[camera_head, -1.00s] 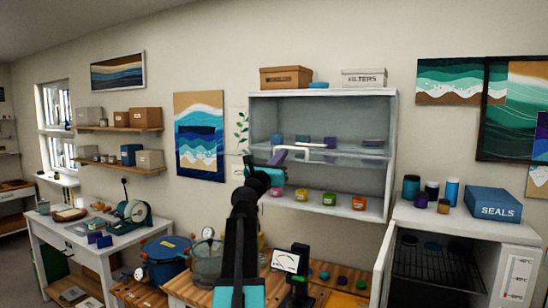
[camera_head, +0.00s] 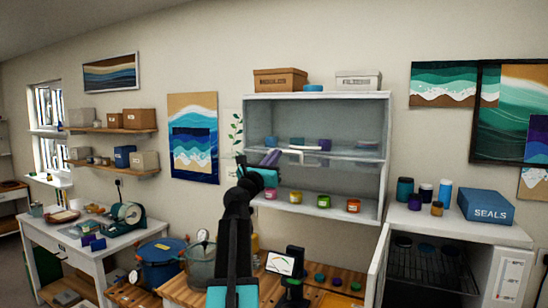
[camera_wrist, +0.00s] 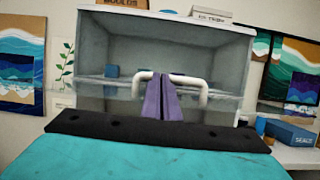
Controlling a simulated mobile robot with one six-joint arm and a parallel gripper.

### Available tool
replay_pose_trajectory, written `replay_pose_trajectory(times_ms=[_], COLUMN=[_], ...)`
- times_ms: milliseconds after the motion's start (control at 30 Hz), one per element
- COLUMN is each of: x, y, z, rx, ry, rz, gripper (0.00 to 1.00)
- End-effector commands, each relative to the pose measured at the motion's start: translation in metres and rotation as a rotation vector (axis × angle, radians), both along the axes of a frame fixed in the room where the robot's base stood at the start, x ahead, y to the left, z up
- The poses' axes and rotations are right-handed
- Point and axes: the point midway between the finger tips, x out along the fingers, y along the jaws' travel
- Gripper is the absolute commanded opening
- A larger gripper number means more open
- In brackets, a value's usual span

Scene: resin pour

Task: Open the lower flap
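A white wall cabinet (camera_head: 386,125) has a clear lower flap (camera_head: 345,158). The flap sticks out towards me and is seen almost edge-on; it also crosses the wrist view (camera_wrist: 225,93). Its white bar handle (camera_head: 312,151) shows in the wrist view too (camera_wrist: 203,88). My gripper (camera_head: 271,159) has purple fingers. In the wrist view the fingers (camera_wrist: 162,97) lie side by side, shut, and overlap the middle of the handle. They seem at or against it; contact is not clear. No bar shows between them.
Jars (camera_head: 323,201) stand on the open lower shelf; others sit dimly behind the upper glass. Boxes (camera_head: 280,79) are on top.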

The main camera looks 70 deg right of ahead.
Motion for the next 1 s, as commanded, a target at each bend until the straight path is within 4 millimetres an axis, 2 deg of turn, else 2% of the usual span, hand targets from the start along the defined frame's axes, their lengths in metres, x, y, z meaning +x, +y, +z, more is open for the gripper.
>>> replay_pose_trajectory(times_ms=[33,500,700,1000], x=[0.000,0.008,0.010,0.010], y=[0.005,0.041,0.050,0.052], z=[0.024,0.062,0.072,0.074], rx=[-0.020,-0.013,-0.010,-0.009], ry=[0.016,0.010,0.010,0.009], rz=[-0.001,0.000,0.000,0.000], gripper=[0.00,0.00,0.00,0.00])
